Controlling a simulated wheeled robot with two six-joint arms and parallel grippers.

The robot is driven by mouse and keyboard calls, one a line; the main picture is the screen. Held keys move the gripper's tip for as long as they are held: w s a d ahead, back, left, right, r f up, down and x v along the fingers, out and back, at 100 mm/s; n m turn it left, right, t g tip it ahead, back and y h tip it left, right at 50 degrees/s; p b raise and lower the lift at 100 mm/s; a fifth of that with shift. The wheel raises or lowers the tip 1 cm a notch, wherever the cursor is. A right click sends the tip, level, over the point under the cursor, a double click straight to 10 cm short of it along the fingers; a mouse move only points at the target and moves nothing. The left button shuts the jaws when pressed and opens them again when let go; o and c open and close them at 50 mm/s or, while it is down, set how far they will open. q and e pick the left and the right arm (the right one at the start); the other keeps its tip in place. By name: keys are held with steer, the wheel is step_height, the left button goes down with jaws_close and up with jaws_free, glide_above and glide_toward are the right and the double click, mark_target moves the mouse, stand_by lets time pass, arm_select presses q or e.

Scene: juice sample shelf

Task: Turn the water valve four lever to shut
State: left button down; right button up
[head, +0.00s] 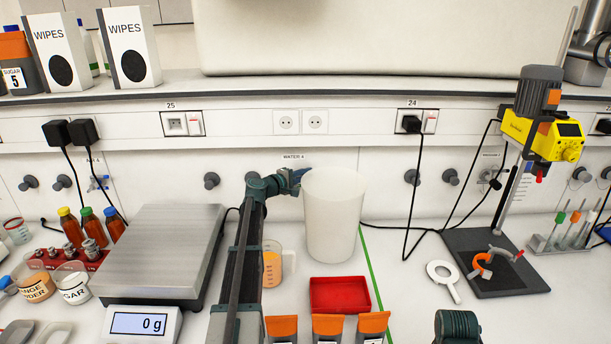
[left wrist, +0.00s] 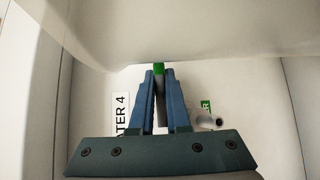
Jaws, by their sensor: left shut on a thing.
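The WATER 4 label (head: 293,157) is on the white back panel, above where my left gripper reaches. It also shows in the left wrist view (left wrist: 120,116). My left gripper (head: 298,178) is at the panel just below the label, beside the white bin. In the left wrist view its blue fingers (left wrist: 160,84) are shut on the water valve four lever (left wrist: 159,69), a thin grey piece with a green end. A grey valve outlet (left wrist: 208,122) with a green mark lies right of the fingers. The valve body is hidden in the head view. My right gripper is not in view.
A tall white bin (head: 333,215) stands close to the right of my left gripper. A measuring cup (head: 273,264) of orange liquid, a red tray (head: 340,294) and a scale (head: 165,250) stand nearby. A stirrer stand (head: 495,265) is at right.

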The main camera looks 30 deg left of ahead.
arm_select(q)
steer(key=c, duration=1.2)
jaws_free()
steer(key=shift+o, duration=0.2)
steer(key=p+v, duration=0.2)
steer(key=v, duration=1.2)
